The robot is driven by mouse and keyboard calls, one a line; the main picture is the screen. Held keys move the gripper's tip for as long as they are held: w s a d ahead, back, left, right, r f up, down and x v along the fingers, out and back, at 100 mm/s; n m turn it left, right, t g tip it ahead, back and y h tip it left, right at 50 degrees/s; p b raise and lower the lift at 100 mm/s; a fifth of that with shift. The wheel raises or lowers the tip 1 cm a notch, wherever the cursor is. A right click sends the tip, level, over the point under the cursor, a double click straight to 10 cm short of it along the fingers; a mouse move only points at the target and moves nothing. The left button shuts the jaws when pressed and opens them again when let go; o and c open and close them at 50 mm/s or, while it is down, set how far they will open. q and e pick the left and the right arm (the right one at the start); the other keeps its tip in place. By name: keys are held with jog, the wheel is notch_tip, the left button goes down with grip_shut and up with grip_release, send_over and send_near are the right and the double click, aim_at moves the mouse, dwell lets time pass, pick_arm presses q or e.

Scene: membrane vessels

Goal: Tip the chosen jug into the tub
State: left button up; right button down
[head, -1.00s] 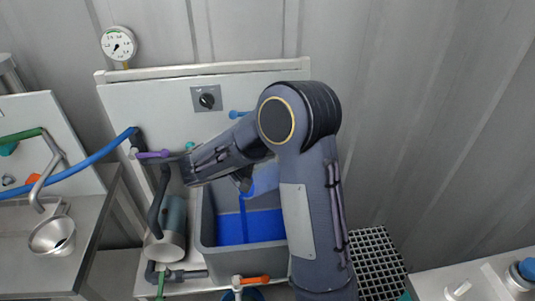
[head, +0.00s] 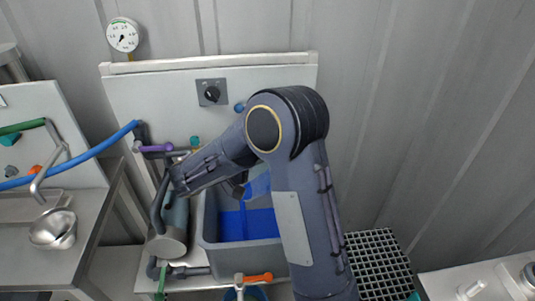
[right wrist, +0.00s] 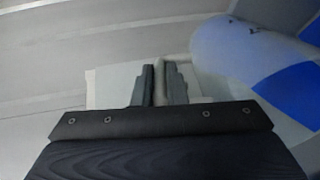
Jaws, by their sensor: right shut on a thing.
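A translucent jug (head: 259,186) is tilted over the grey tub (head: 209,248). A blue stream (head: 243,217) falls from it to the blue liquid (head: 262,226) in the tub. My right gripper (head: 240,186) is at the jug's left side, partly hidden by my own arm. In the right wrist view, the fingers (right wrist: 157,88) are closed on a narrow grey part, seemingly the jug's handle. The jug's pale wall (right wrist: 232,48) fills the upper right there, with blue liquid (right wrist: 292,90) at the far right. My left gripper is out of view.
A white back panel (head: 160,100) with a black knob (head: 212,93) stands behind the tub. A grey cylinder (head: 172,230) and pipes crowd its left side. A funnel (head: 53,229) sits on the left bench. A black grating (head: 377,262) lies to the right.

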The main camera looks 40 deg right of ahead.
jog(key=shift+a+f, duration=0.1)
jog(key=shift+a, duration=0.4)
jog(key=shift+a+f+h+b, duration=0.1)
jog(key=shift+a+h+b, duration=0.05)
jog(key=shift+h+b, duration=0.2)
jog(key=shift+a+f+h+b, duration=0.2)
jog(key=shift+a+h+b, duration=0.4)
jog(key=shift+b, duration=0.25)
jog(key=shift+a+h, duration=0.25)
jog(key=shift+a, duration=0.15)
jog(key=shift+a+b, duration=0.1)
jog(key=shift+b, duration=0.2)
jog(key=shift+a+h, duration=0.35)
jog(key=shift+h, duration=0.05)
jog(key=shift+a+r+h, duration=0.3)
jog(key=shift+a+h, duration=0.3)
jog(key=shift+a, duration=0.15)
